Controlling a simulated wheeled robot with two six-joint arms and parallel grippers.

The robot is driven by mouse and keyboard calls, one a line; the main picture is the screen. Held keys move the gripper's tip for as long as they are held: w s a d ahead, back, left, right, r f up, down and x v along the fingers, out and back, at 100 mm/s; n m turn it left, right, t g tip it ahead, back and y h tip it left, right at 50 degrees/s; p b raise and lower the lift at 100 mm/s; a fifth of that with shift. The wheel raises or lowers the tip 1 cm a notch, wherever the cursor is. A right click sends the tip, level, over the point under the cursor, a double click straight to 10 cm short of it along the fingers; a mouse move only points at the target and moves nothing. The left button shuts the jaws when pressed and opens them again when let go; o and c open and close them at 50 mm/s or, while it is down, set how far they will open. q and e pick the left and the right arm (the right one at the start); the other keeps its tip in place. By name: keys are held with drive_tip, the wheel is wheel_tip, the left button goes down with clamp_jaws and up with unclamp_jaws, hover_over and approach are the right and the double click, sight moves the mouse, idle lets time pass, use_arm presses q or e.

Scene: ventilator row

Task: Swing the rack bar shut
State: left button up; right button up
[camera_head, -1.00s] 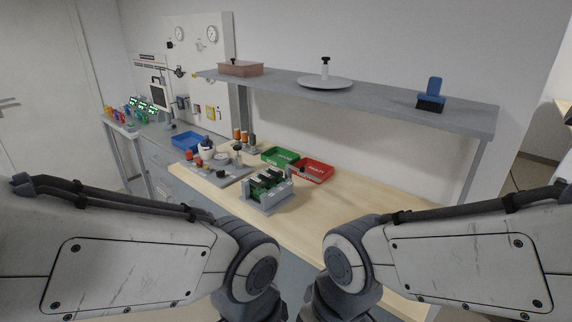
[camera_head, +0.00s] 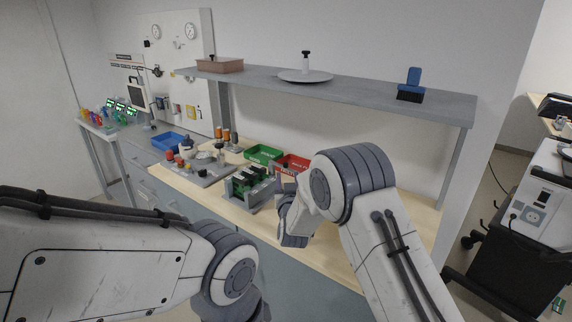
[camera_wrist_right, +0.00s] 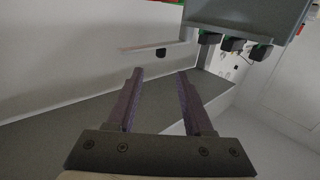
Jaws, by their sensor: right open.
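The grey rack (camera_head: 240,190) holds several green boards with dark tops and stands on the pale wooden bench top. Its bar cannot be made out clearly in the head view. My right gripper (camera_wrist_right: 160,76) is open and empty in the right wrist view, its two fingers apart. In the head view my right wrist is beside the rack, just to its right, and the fingertips are hard to make out. The rack's grey body (camera_wrist_right: 250,12) and green pieces show at the top right of the wrist view, apart from the fingers. My left gripper is out of view.
A green bin (camera_head: 263,153) and a red bin (camera_head: 293,161) stand behind the rack. A grey plate (camera_head: 205,175) with small parts lies to its left. A grey shelf (camera_head: 350,91) overhangs the bench. A dark cart (camera_head: 510,245) stands at the right.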

sight(286, 164)
drive_tip(key=w, duration=0.3)
drive_tip(key=w+p, duration=0.1)
drive_tip(key=w, duration=0.2)
drive_tip(key=w+p, duration=0.1)
drive_tip(key=w, duration=0.3)
drive_tip(key=shift+a, duration=0.3)
clamp_jaws()
idle(1.0)
